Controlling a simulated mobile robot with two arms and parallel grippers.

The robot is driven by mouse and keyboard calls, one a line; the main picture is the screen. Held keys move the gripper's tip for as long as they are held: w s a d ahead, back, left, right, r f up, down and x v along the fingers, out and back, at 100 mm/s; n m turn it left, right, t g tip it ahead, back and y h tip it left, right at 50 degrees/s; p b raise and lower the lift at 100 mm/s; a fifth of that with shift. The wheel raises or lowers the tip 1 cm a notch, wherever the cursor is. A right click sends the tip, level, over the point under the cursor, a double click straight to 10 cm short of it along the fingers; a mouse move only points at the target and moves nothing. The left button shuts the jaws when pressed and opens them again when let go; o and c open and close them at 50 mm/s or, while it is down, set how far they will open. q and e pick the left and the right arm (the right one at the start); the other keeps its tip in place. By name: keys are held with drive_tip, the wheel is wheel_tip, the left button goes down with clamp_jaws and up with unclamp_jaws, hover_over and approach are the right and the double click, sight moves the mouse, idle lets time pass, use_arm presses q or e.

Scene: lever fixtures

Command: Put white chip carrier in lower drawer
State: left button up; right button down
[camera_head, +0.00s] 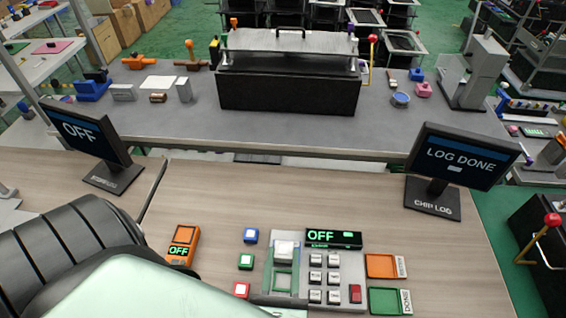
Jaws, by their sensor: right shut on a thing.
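A small white block (285,249) sits at the top of a grey slotted fixture on the wooden desk; I cannot tell if it is the white chip carrier. A green-framed opening (283,282) lies just below it. No part is clearly marked as the lower drawer. An orange tray (381,266) and a green tray (385,301) lie at the right. Only a dark edge of what seems my right gripper (281,302) shows at the bottom, below the fixture. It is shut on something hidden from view. My left gripper is not in view.
A grey keypad (323,278) has several white keys and a red one. An orange meter (182,245) stands left of small coloured buttons. My arm covers the lower left.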

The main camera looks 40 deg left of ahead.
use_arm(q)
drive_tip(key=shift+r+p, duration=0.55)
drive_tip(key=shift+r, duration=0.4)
use_arm(e)
drive_tip(key=shift+r, duration=1.2)
